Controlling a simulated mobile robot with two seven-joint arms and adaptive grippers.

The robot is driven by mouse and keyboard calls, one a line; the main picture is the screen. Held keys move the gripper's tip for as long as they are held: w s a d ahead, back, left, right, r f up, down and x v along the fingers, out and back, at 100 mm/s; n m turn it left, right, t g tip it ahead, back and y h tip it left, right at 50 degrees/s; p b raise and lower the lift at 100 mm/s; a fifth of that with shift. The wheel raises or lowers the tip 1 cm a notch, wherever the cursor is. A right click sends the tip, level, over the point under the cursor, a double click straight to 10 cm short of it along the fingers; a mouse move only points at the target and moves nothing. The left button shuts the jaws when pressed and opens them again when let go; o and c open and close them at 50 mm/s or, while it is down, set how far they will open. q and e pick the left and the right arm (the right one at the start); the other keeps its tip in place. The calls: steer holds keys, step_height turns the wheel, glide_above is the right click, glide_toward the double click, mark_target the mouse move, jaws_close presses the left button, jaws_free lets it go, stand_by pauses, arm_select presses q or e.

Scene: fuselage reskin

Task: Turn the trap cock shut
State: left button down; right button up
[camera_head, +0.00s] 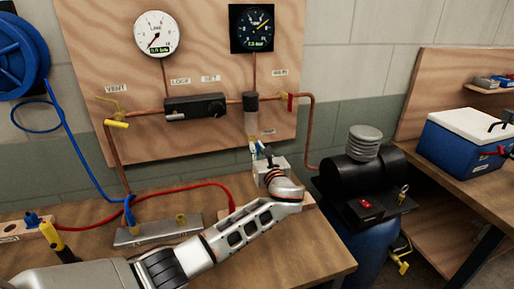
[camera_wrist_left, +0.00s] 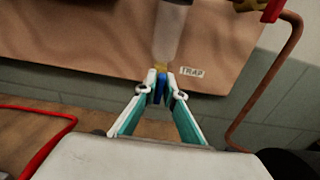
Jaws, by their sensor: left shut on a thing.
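The trap cock shows in the left wrist view as a brass body (camera_wrist_left: 161,68) with a blue handle (camera_wrist_left: 159,92), under the clear trap bowl (camera_wrist_left: 172,32). A TRAP label (camera_wrist_left: 192,72) is beside it on the board. In the head view the bowl (camera_head: 251,123) hangs below a dark cap on the copper line. My left gripper (camera_wrist_left: 160,84) has its fingertips shut on the blue handle, one on each side. In the head view the left gripper (camera_head: 259,150) reaches up from below and largely hides the cock. My right gripper is not in view.
A wooden board (camera_head: 90,60) carries two gauges, a black regulator (camera_head: 195,106) and copper pipe (camera_head: 312,125). A yellow-handled vent valve (camera_head: 116,122) is at left. A red hose (camera_head: 195,186) crosses the bench. A black compressor (camera_head: 365,170) on a blue tank stands at right.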

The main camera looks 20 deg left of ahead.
arm_select(q)
steer(key=shift+f, duration=0.1)
stand_by(0.3)
steer(key=c, duration=2.2)
jaws_free()
steer(key=v, duration=1.2)
